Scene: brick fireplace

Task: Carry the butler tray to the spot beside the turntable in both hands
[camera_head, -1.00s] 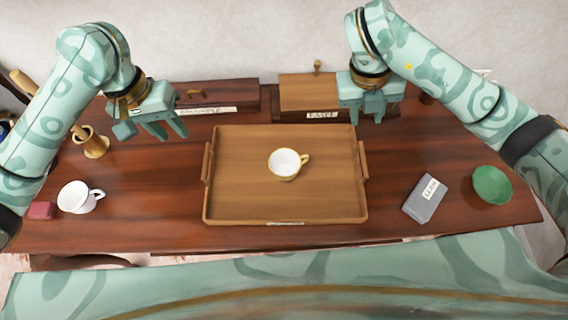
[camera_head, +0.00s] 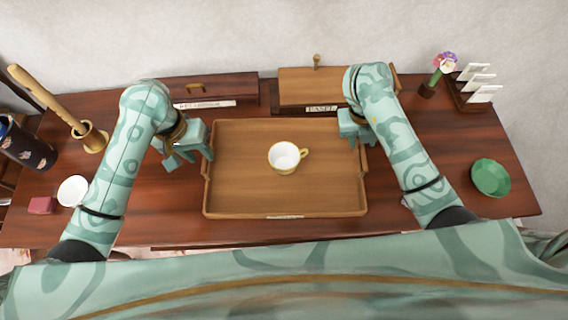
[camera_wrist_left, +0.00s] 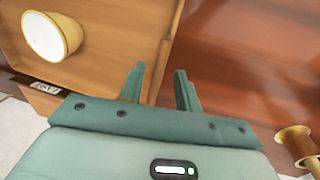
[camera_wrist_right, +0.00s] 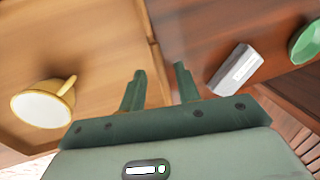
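The wooden butler tray (camera_head: 240,200) lies flat on the dark red-brown table, with a raised rim and side handles. A white and gold cup (camera_head: 284,157) stands on it; it also shows in the left wrist view (camera_wrist_left: 50,38) and right wrist view (camera_wrist_right: 42,103). My left gripper (camera_head: 192,158) is open and empty by the tray's left side, its fingers pointing down around the rim line in its wrist view (camera_wrist_left: 160,82). My right gripper (camera_head: 354,140) is open and empty above the right rim (camera_wrist_right: 160,82). Neither visibly grips a handle. I cannot surely identify the turntable.
Two labelled wooden boxes, one dark (camera_head: 230,88) and one lighter-topped (camera_head: 300,88), stand behind the tray. A green bowl (camera_head: 490,177), a grey box (camera_wrist_right: 235,68) and a flower vase (camera_head: 428,90) are right. A brass mortar (camera_head: 92,138), white mug (camera_head: 72,190) and red block (camera_head: 41,205) are left.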

